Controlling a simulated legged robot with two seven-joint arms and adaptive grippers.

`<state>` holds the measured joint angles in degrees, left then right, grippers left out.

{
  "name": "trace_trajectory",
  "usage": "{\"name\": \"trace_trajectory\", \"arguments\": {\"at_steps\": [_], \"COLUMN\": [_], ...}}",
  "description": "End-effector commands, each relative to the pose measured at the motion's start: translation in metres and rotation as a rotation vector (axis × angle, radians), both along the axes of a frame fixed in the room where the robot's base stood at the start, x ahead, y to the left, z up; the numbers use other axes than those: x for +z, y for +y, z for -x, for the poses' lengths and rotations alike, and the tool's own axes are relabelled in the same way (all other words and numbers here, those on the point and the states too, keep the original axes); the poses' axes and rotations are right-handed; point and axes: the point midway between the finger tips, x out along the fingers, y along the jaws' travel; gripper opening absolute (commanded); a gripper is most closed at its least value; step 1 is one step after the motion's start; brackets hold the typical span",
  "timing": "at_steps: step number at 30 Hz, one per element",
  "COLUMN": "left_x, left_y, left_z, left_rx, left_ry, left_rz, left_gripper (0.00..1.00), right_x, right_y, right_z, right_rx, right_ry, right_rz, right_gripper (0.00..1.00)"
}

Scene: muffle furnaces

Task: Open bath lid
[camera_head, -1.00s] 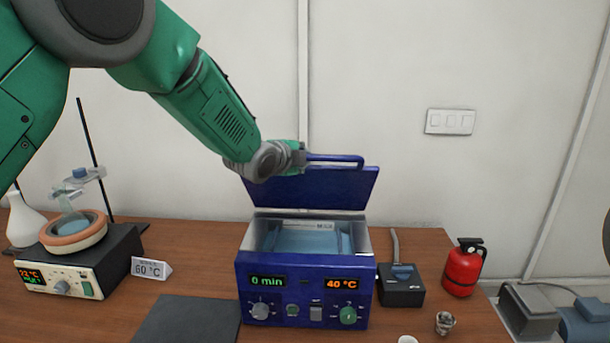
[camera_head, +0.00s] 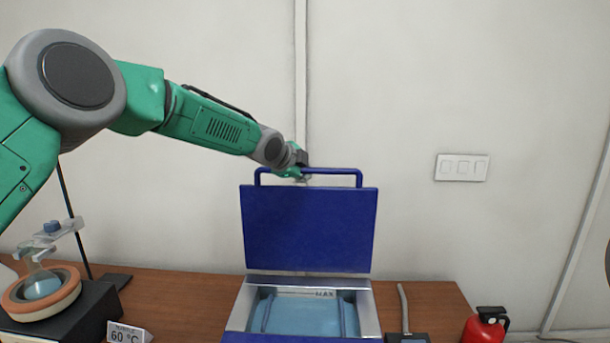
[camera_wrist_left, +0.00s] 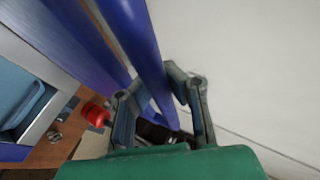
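The blue bath lid (camera_head: 308,230) stands nearly upright at the back of the bath (camera_head: 240,305). The bath is open, with pale blue water (camera_head: 304,314) showing inside. The lid's blue handle (camera_head: 335,171) runs along its top edge. My left gripper (camera_head: 297,170) is at the left part of this handle. In the left wrist view, the handle (camera_wrist_left: 142,45) passes between the fingers of the gripper (camera_wrist_left: 160,92), which look closed on its two sides. The bath's front panel is out of the head view. My right gripper is not in view.
A heating device (camera_head: 85,310) with a flask (camera_head: 42,286) and a stand is at the left, beside a 60 °C sign (camera_head: 128,333). A red extinguisher (camera_head: 485,326) and a dark box (camera_head: 407,339) are at the right. The wall behind has a switch plate (camera_head: 462,167).

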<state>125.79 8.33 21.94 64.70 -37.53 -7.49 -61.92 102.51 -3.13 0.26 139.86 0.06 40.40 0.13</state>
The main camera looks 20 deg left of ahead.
Motion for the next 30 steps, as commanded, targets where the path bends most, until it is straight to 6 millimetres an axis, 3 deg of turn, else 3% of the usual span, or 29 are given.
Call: {"name": "trace_trajectory", "arguments": {"at_steps": [1, 15, 30], "left_x": [0.010, 0.008, 0.008], "left_y": [0.001, 0.006, 0.007], "left_z": [-0.007, -0.035, -0.042], "left_rx": [0.002, 0.001, 0.001], "left_ry": [-0.003, 0.092, 0.114], "left_rz": [0.015, 0.031, 0.037], "left_gripper": [0.00, 0.00, 0.00], "right_x": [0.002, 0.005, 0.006], "right_y": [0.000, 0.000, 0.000], "right_z": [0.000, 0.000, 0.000], "right_rx": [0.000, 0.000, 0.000], "right_ry": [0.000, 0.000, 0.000], "right_rz": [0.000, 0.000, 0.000], "right_gripper": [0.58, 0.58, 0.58]}}
